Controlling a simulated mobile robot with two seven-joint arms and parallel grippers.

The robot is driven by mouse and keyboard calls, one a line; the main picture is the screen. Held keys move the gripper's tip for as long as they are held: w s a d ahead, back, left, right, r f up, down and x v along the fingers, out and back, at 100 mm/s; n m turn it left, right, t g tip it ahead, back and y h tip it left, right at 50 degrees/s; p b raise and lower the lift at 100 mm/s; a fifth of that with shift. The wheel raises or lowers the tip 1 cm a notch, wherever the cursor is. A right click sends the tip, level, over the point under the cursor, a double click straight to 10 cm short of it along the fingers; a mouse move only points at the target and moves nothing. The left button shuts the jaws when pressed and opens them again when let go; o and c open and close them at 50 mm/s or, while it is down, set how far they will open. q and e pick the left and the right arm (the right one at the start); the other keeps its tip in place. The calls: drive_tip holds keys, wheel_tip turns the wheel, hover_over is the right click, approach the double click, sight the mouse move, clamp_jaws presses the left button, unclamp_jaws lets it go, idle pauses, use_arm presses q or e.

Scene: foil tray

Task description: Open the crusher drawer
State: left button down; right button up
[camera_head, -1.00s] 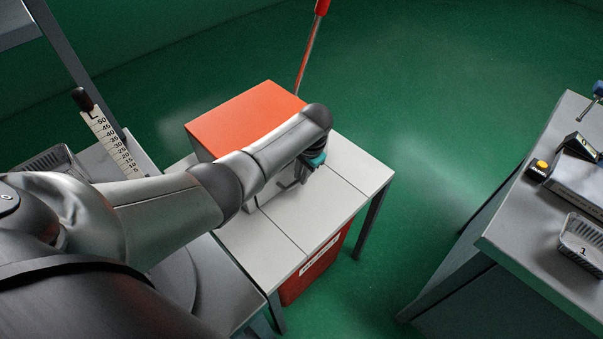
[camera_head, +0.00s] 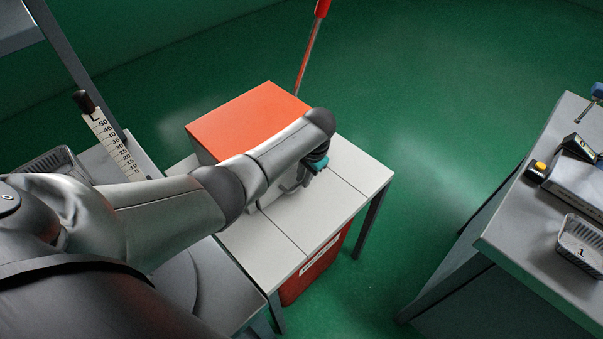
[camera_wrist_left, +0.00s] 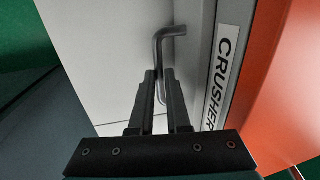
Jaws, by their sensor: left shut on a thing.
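The crusher (camera_head: 245,118) is a box with an orange top on a white-topped table at the middle left. Its white "CRUSHER" label (camera_wrist_left: 222,75) shows in the left wrist view beside an orange surface. The drawer's grey bent-bar handle (camera_wrist_left: 172,31) stands at a pale panel there. My left gripper (camera_wrist_left: 159,74) is shut on the handle, with the bar between its two dark fingers. In the head view my left gripper (camera_head: 292,184) is low in front of the crusher, and my forearm hides much of the crusher's front and the handle. My right gripper is not in view.
The white table top (camera_head: 330,200) is clear in front of the crusher. A red bin (camera_head: 315,273) sits under it. A red-tipped pole (camera_head: 308,55) stands behind. A grey bench (camera_head: 525,235) at right holds a tray (camera_head: 582,243). Green floor lies between.

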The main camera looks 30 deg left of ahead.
use_arm(q)
drive_tip(key=s+d+p, duration=0.1)
drive_tip(key=d, duration=0.1)
drive_tip(key=s+d+p, duration=0.1)
drive_tip(key=d, duration=0.2)
drive_tip(key=d+p, duration=0.2)
drive_tip(key=shift+s+d+r, duration=0.2)
drive_tip(key=shift+s+d, duration=0.15)
drive_tip(key=shift+s, duration=0.05)
drive_tip(key=s+d+p, duration=0.1)
drive_tip(key=s+d, duration=0.2)
drive_tip(key=d, duration=0.6)
drive_tip(key=shift+s+d+f+p, duration=0.15)
drive_tip(key=shift+d+f+p, duration=0.1)
drive_tip(key=shift+p, duration=0.1)
drive_tip(key=c, duration=0.9)
unclamp_jaws()
drive_tip(key=shift+r, duration=0.1)
drive_tip(key=shift+s+d+r+p, duration=0.15)
drive_tip(key=shift+d+r+p, duration=0.25)
drive_tip(key=shift+r+p, duration=1.45)
drive_tip(key=shift+s+d+r+p, duration=0.1)
drive_tip(key=shift+d+r+p, duration=0.35)
drive_tip(key=shift+r, duration=2.65)
drive_tip(key=shift+s+d+r+p, duration=0.15)
drive_tip(key=shift+d+r+p, duration=0.25)
drive_tip(key=shift+r+p, duration=1.45)
